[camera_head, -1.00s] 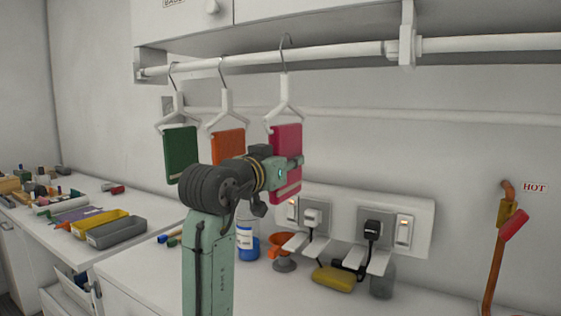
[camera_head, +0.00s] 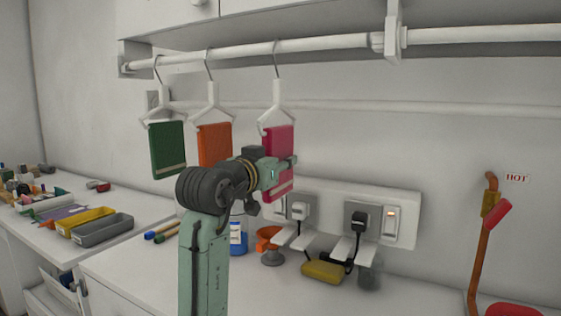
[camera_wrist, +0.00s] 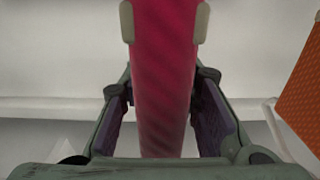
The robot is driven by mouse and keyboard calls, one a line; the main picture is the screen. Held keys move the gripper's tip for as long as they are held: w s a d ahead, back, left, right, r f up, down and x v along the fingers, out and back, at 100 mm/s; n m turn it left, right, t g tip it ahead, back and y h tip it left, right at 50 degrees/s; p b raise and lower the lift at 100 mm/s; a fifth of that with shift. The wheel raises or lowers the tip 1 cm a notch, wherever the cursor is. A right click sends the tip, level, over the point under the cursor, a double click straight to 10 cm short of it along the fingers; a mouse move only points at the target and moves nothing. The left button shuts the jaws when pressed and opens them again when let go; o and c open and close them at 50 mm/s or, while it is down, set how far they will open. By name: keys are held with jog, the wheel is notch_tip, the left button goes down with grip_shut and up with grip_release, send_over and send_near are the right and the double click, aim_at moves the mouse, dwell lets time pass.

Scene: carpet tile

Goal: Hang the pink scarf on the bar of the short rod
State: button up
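The pink scarf (camera_head: 277,143) hangs folded on a white hanger (camera_head: 277,103), upright below the short rod (camera_head: 180,57). The hanger's hook (camera_head: 277,60) meets the rod in the head view; whether it bears on the bar I cannot tell. My gripper (camera_head: 287,167) is at the scarf's lower half. In the wrist view, its fingertips (camera_wrist: 165,22) close on both edges of the scarf (camera_wrist: 164,80). An orange scarf (camera_head: 213,143) and a green scarf (camera_head: 167,148) hang from hangers to the left; the orange one also shows in the wrist view (camera_wrist: 303,95).
A bracket (camera_head: 391,35) stands right of the scarves; another rod (camera_head: 480,36) continues beyond. A thinner rail (camera_head: 350,107) runs behind. Below are a socket panel (camera_head: 405,218), a blue bottle (camera_head: 238,238) and a yellow item (camera_head: 324,271). Trays (camera_head: 104,230) stand left.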

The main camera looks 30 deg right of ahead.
jog(key=shift+o, duration=1.2)
